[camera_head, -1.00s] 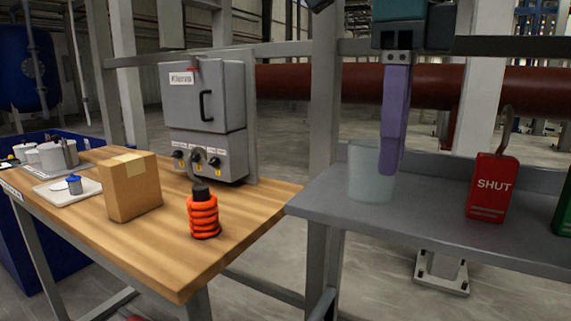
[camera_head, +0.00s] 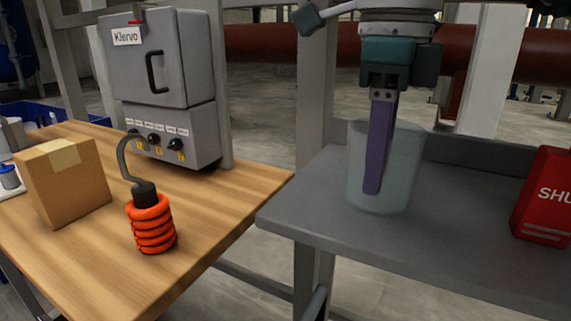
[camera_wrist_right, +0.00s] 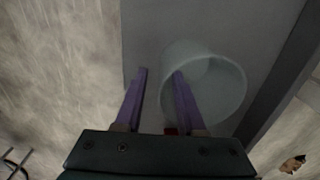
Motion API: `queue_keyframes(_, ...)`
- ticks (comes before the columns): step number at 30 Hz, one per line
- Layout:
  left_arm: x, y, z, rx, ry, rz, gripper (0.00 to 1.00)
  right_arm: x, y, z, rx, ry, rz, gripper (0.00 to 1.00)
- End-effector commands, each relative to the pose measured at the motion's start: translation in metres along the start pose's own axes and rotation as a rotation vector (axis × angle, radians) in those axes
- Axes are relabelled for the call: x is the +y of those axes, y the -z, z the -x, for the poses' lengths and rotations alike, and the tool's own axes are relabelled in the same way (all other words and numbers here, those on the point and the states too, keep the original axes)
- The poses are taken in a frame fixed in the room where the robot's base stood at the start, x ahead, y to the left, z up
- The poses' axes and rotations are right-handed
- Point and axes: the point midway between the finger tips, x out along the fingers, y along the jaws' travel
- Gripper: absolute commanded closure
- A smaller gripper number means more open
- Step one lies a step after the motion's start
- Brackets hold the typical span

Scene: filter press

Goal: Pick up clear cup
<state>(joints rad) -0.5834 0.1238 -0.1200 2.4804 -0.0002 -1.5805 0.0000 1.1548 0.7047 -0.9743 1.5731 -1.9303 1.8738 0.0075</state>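The clear cup (camera_head: 405,170) stands upright on the grey shelf (camera_head: 320,225), near its left end. My right gripper (camera_head: 374,188) points down at the cup, and one purple finger overlaps the cup in the head view. In the right wrist view, the two fingers of the gripper (camera_wrist_right: 160,72) are apart. The right-hand finger lies over the opening of the cup (camera_wrist_right: 228,90) and the left-hand finger lies outside it, so the cup's near wall appears between them. Contact with the wall cannot be told. My left gripper is not in view.
A red box marked SHUT (camera_head: 545,200) stands on the shelf to the right. On the wooden table (camera_head: 215,210) are an orange coil with a hook (camera_head: 152,225), a cardboard box (camera_head: 65,185) and a grey cabinet (camera_head: 160,70). A gap separates table and shelf.

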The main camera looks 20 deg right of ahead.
Motion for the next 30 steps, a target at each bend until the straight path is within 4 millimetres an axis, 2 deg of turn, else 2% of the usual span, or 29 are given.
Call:
queue_keyframes(3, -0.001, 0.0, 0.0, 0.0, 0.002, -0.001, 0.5, 0.001, 0.001, -0.017, 0.002, -0.002, 0.0, 0.61)
queue_keyframes(5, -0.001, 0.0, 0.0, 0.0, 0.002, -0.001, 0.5, 0.0, 0.001, -0.022, 0.001, -0.001, 0.001, 0.61)
queue_keyframes(13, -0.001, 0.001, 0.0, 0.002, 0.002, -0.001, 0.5, 0.0, 0.0, -0.024, 0.0, 0.001, 0.001, 0.62)
queue_keyframes(23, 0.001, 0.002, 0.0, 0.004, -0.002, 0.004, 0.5, 0.0, 0.0, -0.024, 0.0, 0.001, 0.001, 1.0)
queue_keyframes(30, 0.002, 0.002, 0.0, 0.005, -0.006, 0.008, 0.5, 0.0, 0.0, -0.024, 0.0, 0.001, 0.001, 1.0)
